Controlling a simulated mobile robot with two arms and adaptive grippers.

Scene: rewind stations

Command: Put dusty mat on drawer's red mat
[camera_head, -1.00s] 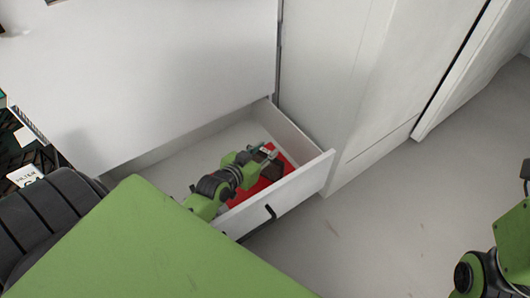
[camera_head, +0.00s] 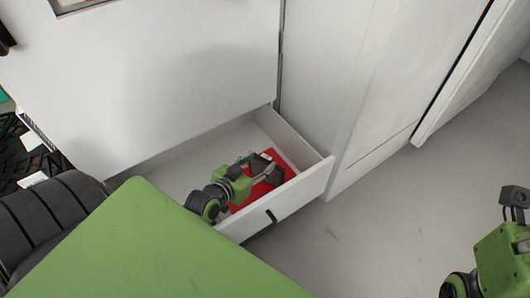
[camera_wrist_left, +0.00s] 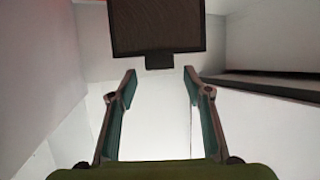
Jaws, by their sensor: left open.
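The dusty mat (camera_head: 272,174), a dark brown piece, is in the open drawer over the red mat (camera_head: 239,206). Part of the dusty mat is hidden behind my left gripper (camera_head: 258,166), so I cannot tell how flat it rests. In the left wrist view the dusty mat (camera_wrist_left: 158,25) shows as a dark ribbed square with a small tab pointing at my gripper. My left gripper's fingers (camera_wrist_left: 159,84) are apart with nothing between them, just short of the tab. My right arm shows at the right edge, but its fingers are not visible.
The white drawer (camera_head: 300,187) is pulled out from a white cabinet (camera_head: 180,70); its front and side walls stand close around my left gripper. A tall white cabinet (camera_head: 345,90) stands directly right of it. The grey floor (camera_head: 400,215) to the right is clear.

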